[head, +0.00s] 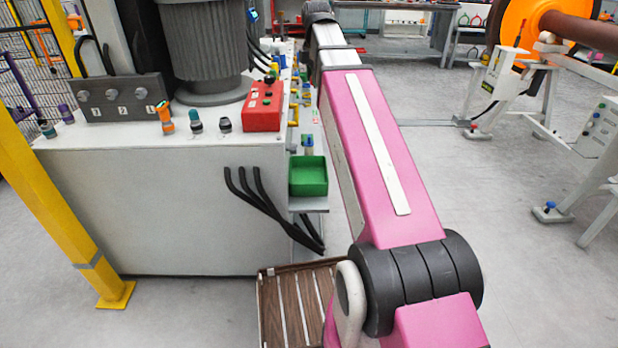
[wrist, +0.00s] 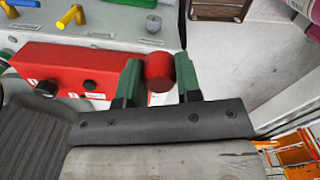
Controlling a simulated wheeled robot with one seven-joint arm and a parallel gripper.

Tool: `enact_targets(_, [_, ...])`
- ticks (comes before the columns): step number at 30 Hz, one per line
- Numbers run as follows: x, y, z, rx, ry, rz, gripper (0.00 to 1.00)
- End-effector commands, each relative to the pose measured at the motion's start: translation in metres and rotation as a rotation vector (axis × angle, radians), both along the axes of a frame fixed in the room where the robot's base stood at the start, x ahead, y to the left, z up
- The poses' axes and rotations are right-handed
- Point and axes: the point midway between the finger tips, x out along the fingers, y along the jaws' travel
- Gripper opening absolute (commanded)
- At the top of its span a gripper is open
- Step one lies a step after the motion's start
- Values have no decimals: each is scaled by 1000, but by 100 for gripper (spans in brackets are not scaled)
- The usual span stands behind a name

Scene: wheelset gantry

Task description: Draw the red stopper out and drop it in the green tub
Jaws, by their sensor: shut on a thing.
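The red stopper (wrist: 159,70) is a rounded red piece between the two green fingers of my gripper (wrist: 160,80) in the wrist view. My gripper is shut on it. The stopper is beside the end of a red box with black knobs (wrist: 70,72); I cannot tell whether it still sits in a hole. The green tub (head: 308,190) is an open square box on a small ledge at the side of the white cabinet in the head view. It looks empty. My gripper is hidden in the head view.
The white cabinet (head: 150,210) carries a red control box (head: 262,108), a grey motor (head: 205,45) and several coloured knobs. Black cables (head: 262,200) hang near the tub. A slatted wooden pallet (head: 290,305) lies below.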

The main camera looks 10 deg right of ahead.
Motion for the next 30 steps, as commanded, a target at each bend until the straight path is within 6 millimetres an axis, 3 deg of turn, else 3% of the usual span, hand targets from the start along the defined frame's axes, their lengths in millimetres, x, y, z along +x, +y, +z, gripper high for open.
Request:
enact_targets(5, [4, 0, -6, 0, 1, 0, 4])
enact_targets(11, [22, -2, -41, 0, 4, 0, 4])
enact_targets(30, [82, -8, -212, 0, 4, -1, 4])
